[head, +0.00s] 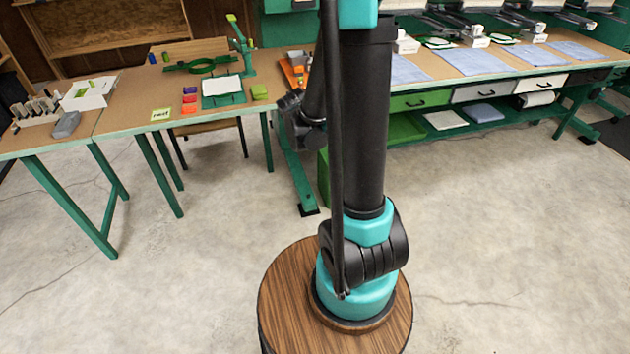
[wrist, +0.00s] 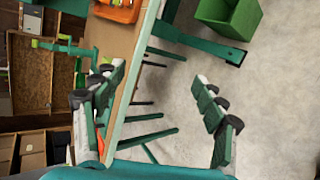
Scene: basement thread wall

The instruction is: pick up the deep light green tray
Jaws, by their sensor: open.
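A small light green box-like thing (head: 259,92) sits on the left table, to the right of a white sheet; it is too small to tell whether it is a deep tray. A larger bright green open container (head: 403,128) stands on the low shelf under the right bench. In the wrist view a green open bin (wrist: 230,14) stands on the floor at the top. I cannot tell for certain which is the tray. My gripper (wrist: 164,112) is open and empty, its two fingers wide apart, beside the table edge and apart from these things.
An orange tray (head: 292,72) lies near my arm. The right bench (head: 470,82) carries machines and blue cloths. The concrete floor in front is clear.

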